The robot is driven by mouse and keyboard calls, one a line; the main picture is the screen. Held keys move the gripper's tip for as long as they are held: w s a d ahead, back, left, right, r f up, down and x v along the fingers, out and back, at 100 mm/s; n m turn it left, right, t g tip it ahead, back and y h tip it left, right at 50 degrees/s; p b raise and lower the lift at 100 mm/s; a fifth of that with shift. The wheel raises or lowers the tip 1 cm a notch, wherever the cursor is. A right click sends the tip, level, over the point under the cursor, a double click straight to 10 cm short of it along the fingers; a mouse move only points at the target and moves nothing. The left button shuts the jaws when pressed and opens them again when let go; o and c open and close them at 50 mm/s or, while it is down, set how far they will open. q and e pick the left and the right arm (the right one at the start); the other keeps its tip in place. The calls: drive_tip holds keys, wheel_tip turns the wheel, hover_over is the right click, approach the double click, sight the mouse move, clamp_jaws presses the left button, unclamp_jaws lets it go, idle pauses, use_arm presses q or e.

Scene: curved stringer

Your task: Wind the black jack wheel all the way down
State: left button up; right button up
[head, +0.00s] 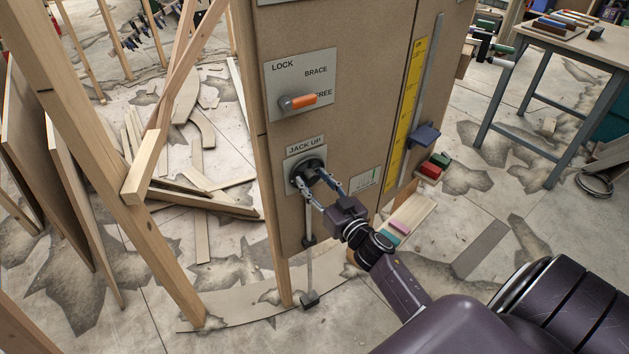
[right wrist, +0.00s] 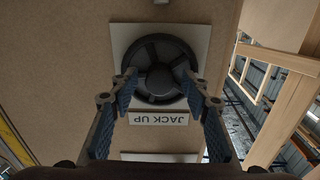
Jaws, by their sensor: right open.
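The black jack wheel (head: 308,163) is mounted on a pale plate marked JACK UP on the front of the brown panel (head: 345,130). In the right wrist view the spoked wheel (right wrist: 158,50) is seen face on, with the label upside down below it. My right gripper (head: 311,178) is open, with its fingertips at the wheel. In the wrist view the fingers (right wrist: 161,77) stand on either side of the wheel's lower part; contact is unclear. A thin jack rod (head: 310,265) runs down below the wheel to a dark foot (head: 309,299) near the floor. My left gripper is out of view.
Above the wheel is an orange lever (head: 299,102) on a LOCK, BRACE, FREE plate, pointing right toward FREE. A yellow scale (head: 408,110) and blue slider (head: 424,136) are to the right. Timber posts (head: 110,170) stand left. A workbench (head: 575,45) is at the back right.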

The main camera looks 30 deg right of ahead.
drive_tip(key=shift+c, duration=0.2)
drive_tip(key=c, duration=1.1)
drive_tip(key=shift+n, duration=0.3)
drive_tip(key=n, duration=0.3)
drive_tip(key=shift+n, duration=1.7)
